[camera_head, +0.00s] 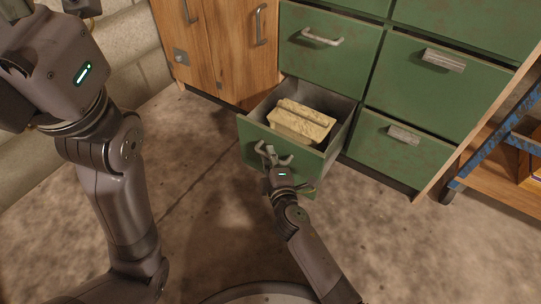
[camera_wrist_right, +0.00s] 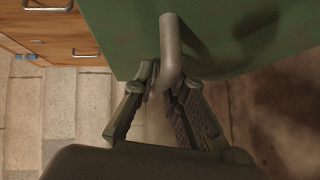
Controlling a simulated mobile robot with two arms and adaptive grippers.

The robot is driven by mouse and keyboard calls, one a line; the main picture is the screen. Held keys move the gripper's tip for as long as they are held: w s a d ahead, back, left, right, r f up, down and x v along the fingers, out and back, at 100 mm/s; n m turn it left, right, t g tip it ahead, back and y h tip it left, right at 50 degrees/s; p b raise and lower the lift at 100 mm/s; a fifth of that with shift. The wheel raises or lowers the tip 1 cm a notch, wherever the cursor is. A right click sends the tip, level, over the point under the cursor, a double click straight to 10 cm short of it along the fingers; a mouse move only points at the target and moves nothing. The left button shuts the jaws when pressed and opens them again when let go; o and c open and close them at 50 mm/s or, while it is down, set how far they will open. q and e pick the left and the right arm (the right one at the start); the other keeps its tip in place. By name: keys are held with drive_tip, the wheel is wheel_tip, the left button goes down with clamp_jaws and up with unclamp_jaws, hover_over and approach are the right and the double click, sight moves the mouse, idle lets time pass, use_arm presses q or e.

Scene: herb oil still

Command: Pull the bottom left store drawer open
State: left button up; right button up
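The bottom left store drawer (camera_head: 245,138) is a green drawer in the green cabinet, pulled well out, with its grey inside showing. A pale yellowish lumpy block (camera_head: 302,121) lies in it. My right gripper (camera_head: 268,153) is at the curved metal handle (camera_head: 286,160) on the drawer front. In the wrist view, the right fingers (camera_wrist_right: 164,82) close around the bar of the handle (camera_wrist_right: 170,45). My left gripper (camera_head: 50,8) is at the top left of the head view, away from the drawer, with its fingers apart and partly cut off.
Other green drawers (camera_head: 408,85) above and to the right are shut. A wooden cabinet (camera_head: 225,50) stands to the left. A blue-framed wooden shelf (camera_head: 500,150) is at the right. The concrete floor (camera_head: 200,190) before the drawer is clear.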

drive_tip(key=o, duration=0.4)
drive_tip(key=shift+c, duration=0.2)
drive_tip(key=v, duration=1.2)
drive_tip(key=shift+r, duration=0.1)
